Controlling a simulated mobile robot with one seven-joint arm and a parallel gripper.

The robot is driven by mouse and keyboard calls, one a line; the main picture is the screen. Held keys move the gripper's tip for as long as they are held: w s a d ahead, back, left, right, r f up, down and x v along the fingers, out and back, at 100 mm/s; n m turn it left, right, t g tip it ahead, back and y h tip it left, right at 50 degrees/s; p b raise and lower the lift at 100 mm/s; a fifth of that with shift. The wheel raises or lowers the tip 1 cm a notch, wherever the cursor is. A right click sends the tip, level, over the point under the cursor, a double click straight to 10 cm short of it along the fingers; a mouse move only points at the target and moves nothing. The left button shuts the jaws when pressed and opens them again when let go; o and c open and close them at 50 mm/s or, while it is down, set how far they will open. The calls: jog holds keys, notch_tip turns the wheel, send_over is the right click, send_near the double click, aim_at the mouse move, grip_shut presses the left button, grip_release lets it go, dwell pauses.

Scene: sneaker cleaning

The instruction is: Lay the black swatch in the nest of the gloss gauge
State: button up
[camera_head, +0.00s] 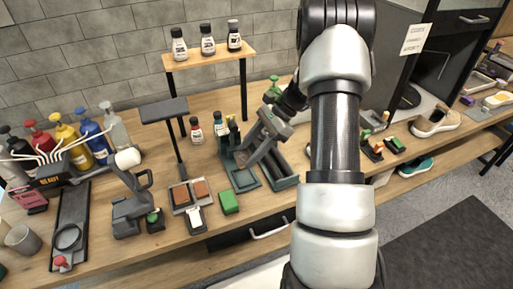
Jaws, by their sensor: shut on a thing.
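A rack of swatches (180,196) with brown and reddish pieces lies left of the gripper. I cannot surely tell which device is the gloss gauge. A grey device (128,207) with a rounded white head stands at the left, and its nest cannot be made out.
A green block (229,202) and a small white-topped item (195,217) lie near the bench's front edge. A raised wooden shelf (208,55) with several bottles stands behind. Several coloured bottles (70,140) crowd the left. A sneaker (436,122) sits at the right.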

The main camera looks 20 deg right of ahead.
jog(key=shift+a, duration=0.1)
dwell(0.3)
jog(key=shift+f+b, duration=1.55)
jog(key=shift+f, duration=1.4)
jog(key=shift+f, duration=0.7)
jog(key=shift+r, duration=0.15)
jog(key=shift+r, duration=0.35)
jog(key=shift+f, duration=0.45)
dwell(1.7)
jog(key=shift+r+p, duration=0.15)
jog(key=shift+p, duration=0.15)
jog(key=shift+r, duration=0.25)
